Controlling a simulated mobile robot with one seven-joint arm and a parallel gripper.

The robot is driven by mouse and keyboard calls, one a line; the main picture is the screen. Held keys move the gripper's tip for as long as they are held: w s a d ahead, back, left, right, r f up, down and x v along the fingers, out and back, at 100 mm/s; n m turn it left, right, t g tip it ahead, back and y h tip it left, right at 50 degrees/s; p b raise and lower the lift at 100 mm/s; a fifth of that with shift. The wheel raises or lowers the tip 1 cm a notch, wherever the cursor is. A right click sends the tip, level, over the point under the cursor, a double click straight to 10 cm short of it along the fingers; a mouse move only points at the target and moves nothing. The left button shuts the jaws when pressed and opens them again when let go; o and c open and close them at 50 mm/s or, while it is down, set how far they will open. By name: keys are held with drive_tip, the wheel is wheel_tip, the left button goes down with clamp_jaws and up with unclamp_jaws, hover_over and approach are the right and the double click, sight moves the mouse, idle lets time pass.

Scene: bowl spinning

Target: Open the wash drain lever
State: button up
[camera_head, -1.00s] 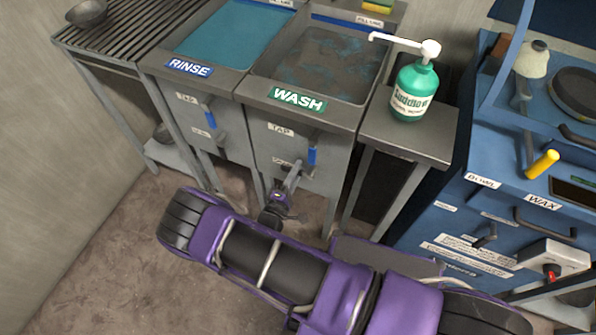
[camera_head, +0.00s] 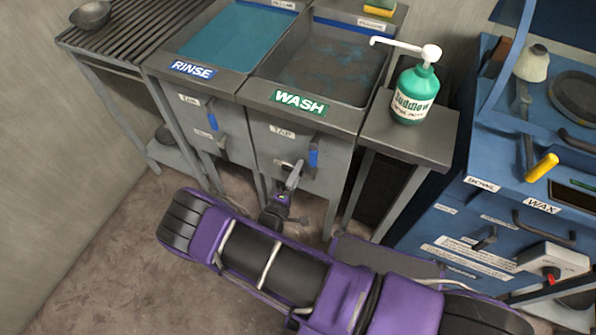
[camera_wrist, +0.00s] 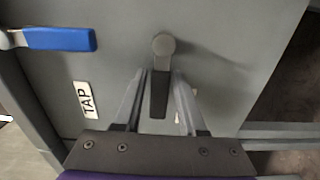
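The wash drain lever (camera_wrist: 160,90) is in the wrist view, a round grey pivot with a dark handle hanging straight down on the grey panel. The two fingers of my gripper (camera_wrist: 160,85) reach along either side of the handle. I cannot tell whether they touch it. A white label behind the handle is mostly hidden by the right finger. In the head view, my gripper (camera_head: 293,176) is at the lower front of the wash basin (camera_head: 340,110), beside the drain label (camera_head: 284,163), and hides the lever there.
The blue tap lever (camera_head: 314,153) is close to my gripper, and shows left in the wrist view (camera_wrist: 60,39). The rinse basin (camera_head: 190,85) stands left. A side table (camera_head: 415,150) with a green soap bottle (camera_head: 415,92) and a blue wax unit (camera_head: 470,200) stand right.

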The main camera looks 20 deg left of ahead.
drive_tip(key=shift+o, duration=0.9)
drive_tip(key=shift+s, duration=0.1)
drive_tip(key=s+a, duration=0.1)
drive_tip(key=s, duration=1.6)
drive_tip(key=shift+a, duration=0.2)
